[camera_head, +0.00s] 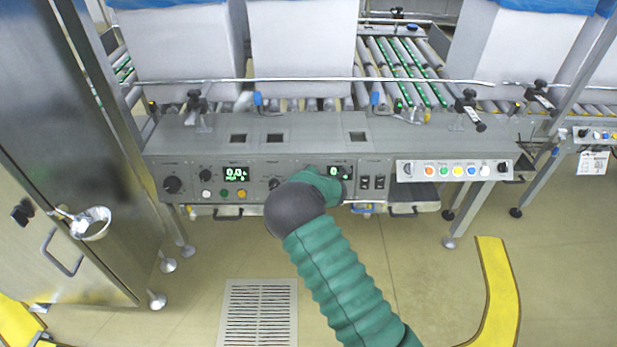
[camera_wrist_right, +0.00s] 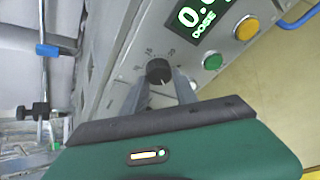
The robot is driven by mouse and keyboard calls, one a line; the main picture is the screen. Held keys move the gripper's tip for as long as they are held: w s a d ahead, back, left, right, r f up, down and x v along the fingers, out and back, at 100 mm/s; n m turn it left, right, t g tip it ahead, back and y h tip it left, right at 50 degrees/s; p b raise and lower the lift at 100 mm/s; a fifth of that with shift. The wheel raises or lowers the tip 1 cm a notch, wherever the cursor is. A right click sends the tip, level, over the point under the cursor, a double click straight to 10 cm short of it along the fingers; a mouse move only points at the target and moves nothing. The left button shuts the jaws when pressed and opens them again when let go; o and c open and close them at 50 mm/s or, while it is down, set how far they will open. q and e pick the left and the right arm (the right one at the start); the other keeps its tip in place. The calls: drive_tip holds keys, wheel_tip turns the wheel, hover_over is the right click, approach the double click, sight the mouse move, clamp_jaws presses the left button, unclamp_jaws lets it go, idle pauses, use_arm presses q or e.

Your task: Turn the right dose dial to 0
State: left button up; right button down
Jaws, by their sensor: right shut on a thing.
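The right dose dial (camera_wrist_right: 159,71) is a small black knob with a white pointer mark, on the grey panel with printed scale marks around it. My right gripper (camera_wrist_right: 160,82) has a finger on each side of the knob and is shut on it. The pointer faces towards the gripper, and its exact scale value is too small to read. The lit dose display (camera_wrist_right: 203,14) beside it is cut off at the picture edge. In the head view the right display (camera_head: 338,171) shows a green 0, and my green right arm hides the dial. My left gripper is not in view.
Green (camera_wrist_right: 213,62) and orange (camera_wrist_right: 247,28) buttons sit close to the dial. The control panel also carries a left display (camera_head: 235,174), black knobs and a strip of coloured buttons (camera_head: 456,170). A steel cabinet (camera_head: 70,150) stands at left. The floor before the panel is mostly clear.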

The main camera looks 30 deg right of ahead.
drive_tip(key=shift+d+r, duration=0.3)
drive_tip(key=c, duration=1.1)
unclamp_jaws()
drive_tip(key=shift+o, duration=0.7)
drive_tip(key=shift+a+f, duration=0.1)
drive_tip(key=shift+f, duration=0.05)
drive_tip(key=p+v, duration=0.4)
drive_tip(key=v, duration=1.3)
drive_tip(key=shift+a+p, duration=0.15)
drive_tip(key=shift+p, duration=0.25)
